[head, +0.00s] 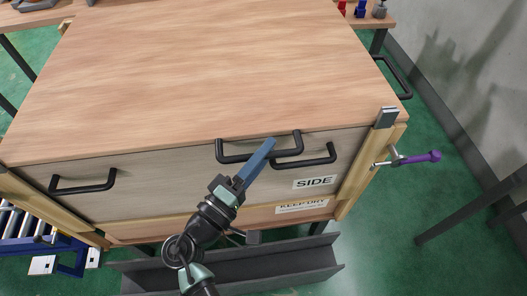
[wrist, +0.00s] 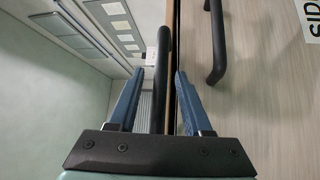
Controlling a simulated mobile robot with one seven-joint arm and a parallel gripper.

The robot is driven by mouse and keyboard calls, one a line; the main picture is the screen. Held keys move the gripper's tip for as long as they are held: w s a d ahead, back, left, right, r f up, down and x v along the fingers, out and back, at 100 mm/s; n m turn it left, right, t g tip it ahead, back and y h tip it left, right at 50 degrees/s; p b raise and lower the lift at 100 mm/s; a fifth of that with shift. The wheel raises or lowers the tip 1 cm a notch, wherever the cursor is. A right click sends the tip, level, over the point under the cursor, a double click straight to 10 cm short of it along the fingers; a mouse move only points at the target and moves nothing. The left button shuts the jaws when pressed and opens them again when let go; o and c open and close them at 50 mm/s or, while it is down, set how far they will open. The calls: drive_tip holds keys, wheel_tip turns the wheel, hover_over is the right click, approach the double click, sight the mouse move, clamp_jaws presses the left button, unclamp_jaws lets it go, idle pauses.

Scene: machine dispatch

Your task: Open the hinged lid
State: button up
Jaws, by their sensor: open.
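The hinged lid (head: 200,65) is a broad light-wood panel lying flat on a grey-wood chest (head: 150,165). A black bar handle (head: 235,158) sits at the middle of the lid's front edge; it also shows in the wrist view (wrist: 163,45). My gripper (head: 269,144) reaches this handle from the front. In the wrist view my gripper (wrist: 160,76) is open, with one blue finger on each side of the bar. I cannot tell whether either finger touches it. My finger hides part of the handle in the head view.
Two more black handles, left (head: 83,184) and right (head: 315,161), are on the chest front. A clamp with a purple grip (head: 435,156) sticks out at the right corner. A dark channel (head: 280,268) lies below.

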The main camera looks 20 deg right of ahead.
clamp_jaws()
idle(1.4)
